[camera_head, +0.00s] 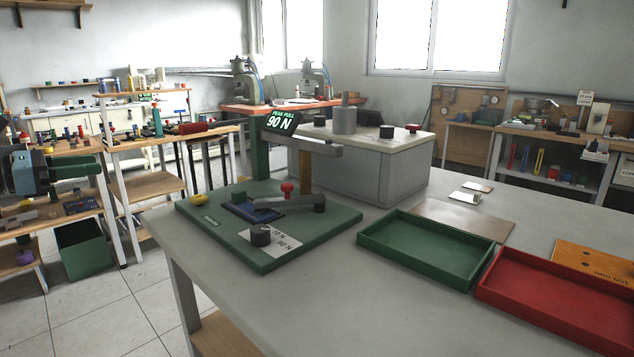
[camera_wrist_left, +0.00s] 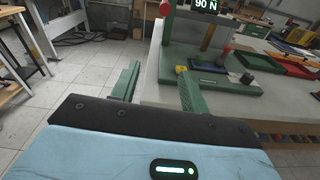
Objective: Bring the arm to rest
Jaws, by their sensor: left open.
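My left gripper (camera_head: 92,168) is at the far left of the head view, off the left side of the main table (camera_head: 230,310). Its two green fingers point right and are apart with nothing between them. The left wrist view also shows the open fingers (camera_wrist_left: 158,85), with bare tiled floor and the table's edge beyond them. The green pull-test rig (camera_head: 330,220) stands on the table with a display reading "PEAK PULL 90 N" (camera_head: 283,121). The gripper is well clear of the rig. My right gripper is in neither view.
A green tray (camera_head: 400,278) and a red tray (camera_head: 520,312) lie on the table's right side. A grey box unit (camera_head: 385,175) stands behind the rig. Wooden shelves with small parts (camera_head: 150,185) and a green bin (camera_head: 85,248) are near my left gripper. Open floor (camera_head: 100,310) lies between.

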